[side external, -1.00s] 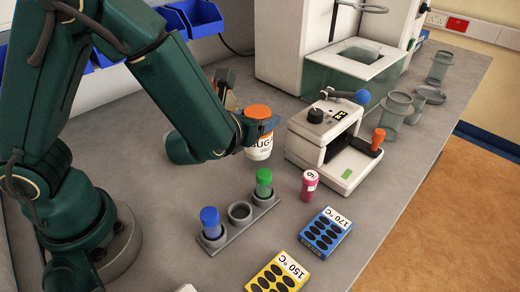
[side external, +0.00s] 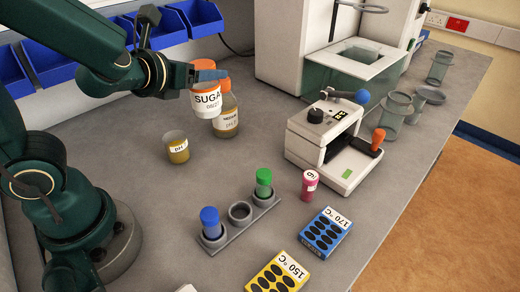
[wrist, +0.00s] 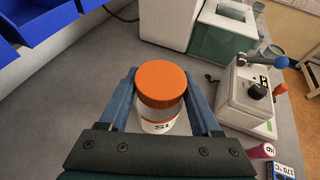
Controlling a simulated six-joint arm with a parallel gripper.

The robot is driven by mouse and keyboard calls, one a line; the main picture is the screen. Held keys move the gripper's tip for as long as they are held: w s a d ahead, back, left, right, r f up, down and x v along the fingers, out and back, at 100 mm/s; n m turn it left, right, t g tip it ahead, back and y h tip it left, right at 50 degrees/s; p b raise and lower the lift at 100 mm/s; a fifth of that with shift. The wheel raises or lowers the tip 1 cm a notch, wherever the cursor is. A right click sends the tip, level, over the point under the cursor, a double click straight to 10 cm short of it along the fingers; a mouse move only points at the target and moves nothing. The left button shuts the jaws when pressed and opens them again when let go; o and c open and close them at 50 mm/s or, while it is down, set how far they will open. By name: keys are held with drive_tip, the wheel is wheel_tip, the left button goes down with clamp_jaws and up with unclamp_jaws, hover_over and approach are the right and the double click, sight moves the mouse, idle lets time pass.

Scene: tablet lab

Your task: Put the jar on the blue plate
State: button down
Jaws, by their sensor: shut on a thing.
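The jar (side external: 206,101) is white with an orange lid and a label starting "SUGA". My gripper (side external: 208,77) is shut on the jar, with its blue fingers on either side near the lid. The jar is upright and looks held above the bench, in front of a jar of amber contents. In the wrist view the jar (wrist: 162,88) sits between the fingers (wrist: 160,100). The blue plate (side external: 325,232), marked 170 °C with dark oval wells, lies on the bench at the lower right, well apart from the jar. Its corner (wrist: 283,172) shows in the wrist view.
An amber jar (side external: 228,118) and a small beaker (side external: 177,148) stand near my gripper. A tube rack (side external: 238,228), a pink tube (side external: 309,185), a white device (side external: 330,140) and a yellow 150 °C plate (side external: 273,275) stand further right. Blue bins (side external: 40,55) line the back wall.

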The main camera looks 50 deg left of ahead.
drive_tip(key=s+d+r+m+g+h, duration=0.1)
drive_tip(key=d+r+m+g+h, duration=0.2)
drive_tip(key=d+m+h, duration=0.9)
drive_tip(key=d+r+m+g+h, duration=0.3)
drive_tip(key=d+m+g+h, duration=0.15)
drive_tip(key=d, duration=1.45)
drive_tip(key=w+a+f+m+g+h, duration=0.25)
drive_tip(key=a+f+m+g, duration=0.2)
drive_tip(key=a, duration=0.55)
drive_tip(key=shift+y, duration=0.4)
drive_tip(key=shift+s+d+f, duration=0.2)
drive_tip(key=shift+d+f, duration=1.5)
drive_tip(key=shift+d, duration=0.15)
drive_tip(key=shift+s+d+f, duration=0.2)
drive_tip(key=shift+d+f, duration=1.45)
drive_tip(key=shift+d, duration=0.2)
drive_tip(key=shift+s+d+f, duration=0.2)
drive_tip(key=shift+d+f, duration=1.5)
drive_tip(key=shift+d, duration=0.15)
drive_tip(key=shift+c, duration=0.5)
unclamp_jaws()
drive_tip(key=shift+f, duration=0.15)
